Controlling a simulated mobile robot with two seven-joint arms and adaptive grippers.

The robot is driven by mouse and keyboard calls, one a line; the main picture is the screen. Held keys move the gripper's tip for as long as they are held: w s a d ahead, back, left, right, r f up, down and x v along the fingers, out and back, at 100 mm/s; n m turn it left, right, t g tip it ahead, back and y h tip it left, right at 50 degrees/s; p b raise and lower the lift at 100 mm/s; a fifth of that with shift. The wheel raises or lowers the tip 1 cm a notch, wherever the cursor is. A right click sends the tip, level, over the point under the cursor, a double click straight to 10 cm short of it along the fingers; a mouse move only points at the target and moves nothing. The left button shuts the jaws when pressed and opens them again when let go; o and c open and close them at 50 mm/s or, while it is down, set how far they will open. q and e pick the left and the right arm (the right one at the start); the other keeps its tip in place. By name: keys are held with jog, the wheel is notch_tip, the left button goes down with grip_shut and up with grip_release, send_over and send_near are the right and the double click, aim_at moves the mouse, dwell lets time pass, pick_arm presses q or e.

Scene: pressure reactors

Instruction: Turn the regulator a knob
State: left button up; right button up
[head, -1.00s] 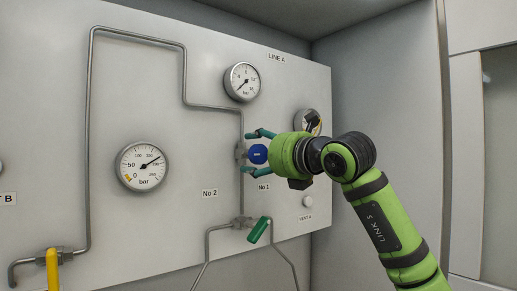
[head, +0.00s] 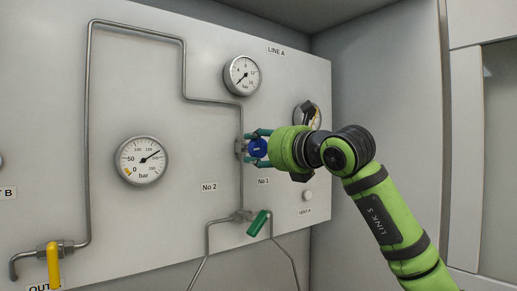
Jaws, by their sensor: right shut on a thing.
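My right gripper (head: 256,148) comes in from the right. Its two teal fingers are shut on the knob, one above and one below it. The green gripper body covers the panel just right of the knob. My left gripper is not in view.
A small gauge (head: 242,76) sits above the knob and a larger gauge (head: 141,160) to its left. A green lever valve (head: 258,223) is below, a yellow lever (head: 54,267) at lower left.

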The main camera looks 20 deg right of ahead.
jog(key=n, duration=0.4)
jog(key=shift+f, duration=0.1)
jog(key=n, duration=0.5)
jog(key=shift+p, duration=0.3)
jog(key=n, duration=0.4)
jog(key=shift+n+p, duration=0.3)
jog(key=n, duration=0.4)
jog(key=shift+n+p, duration=0.35)
jog(key=shift+n, duration=0.05)
jog(key=o, duration=1.2)
jog(key=shift+w+d, duration=0.1)
jog(key=shift+c, duration=0.2)
